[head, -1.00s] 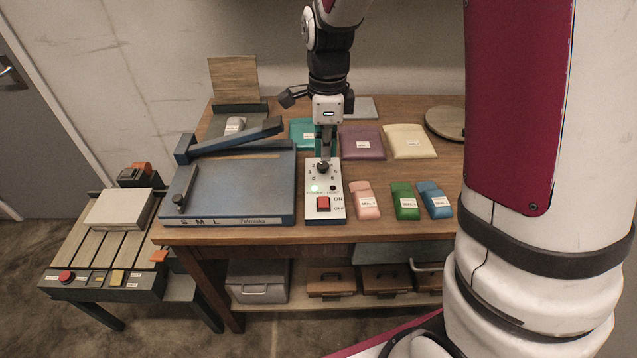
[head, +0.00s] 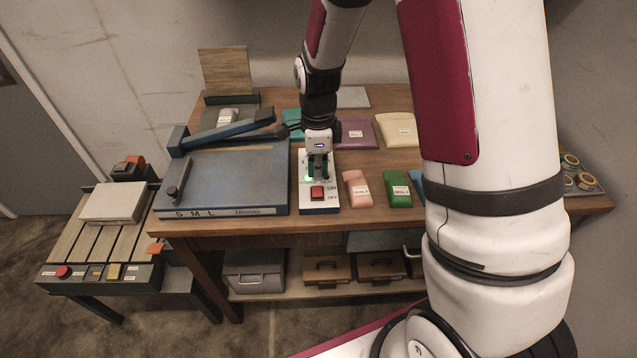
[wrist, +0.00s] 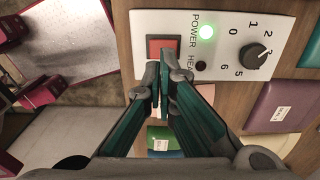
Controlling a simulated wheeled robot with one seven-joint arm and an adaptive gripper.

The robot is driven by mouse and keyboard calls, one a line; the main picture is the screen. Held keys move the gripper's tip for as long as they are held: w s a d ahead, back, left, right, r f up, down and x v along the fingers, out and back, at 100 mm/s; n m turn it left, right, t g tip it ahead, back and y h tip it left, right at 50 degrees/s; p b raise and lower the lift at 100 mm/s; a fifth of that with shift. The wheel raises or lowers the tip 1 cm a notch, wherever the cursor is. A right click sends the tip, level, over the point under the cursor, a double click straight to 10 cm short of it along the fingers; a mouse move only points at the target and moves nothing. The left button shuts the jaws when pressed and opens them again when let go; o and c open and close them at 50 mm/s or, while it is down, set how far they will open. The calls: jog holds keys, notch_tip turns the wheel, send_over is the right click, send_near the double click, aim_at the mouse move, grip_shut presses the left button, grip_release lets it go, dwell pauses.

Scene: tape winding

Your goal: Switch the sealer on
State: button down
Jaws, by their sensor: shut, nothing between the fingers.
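The sealer (head: 225,180) is a blue flatbed with its long arm (head: 222,133) raised at an angle. Beside it is a white control box (head: 325,209) with a red rocker switch (head: 317,193) marked ON and OFF; I cannot tell which side is pressed. In the wrist view the green POWER light (wrist: 207,32) is lit and the HEAT light (wrist: 201,66) is dark. A black dial (wrist: 258,56) sits beside numbers. My gripper (head: 318,177) is shut and empty, pointing down just behind the switch. In the wrist view its fingertips (wrist: 158,88) are close to the red switch (wrist: 163,48); contact is unclear.
Pink (head: 357,188) and green (head: 398,194) labelled pouches lie right of the box. Purple (head: 358,135) and cream (head: 396,130) packs lie behind. A slatted side table (head: 100,236) stands at left. My arm hides part of the table's right side.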

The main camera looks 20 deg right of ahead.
aim_at(318, 192)
jog(key=shift+f, duration=2.45)
jog(key=shift+f, duration=0.1)
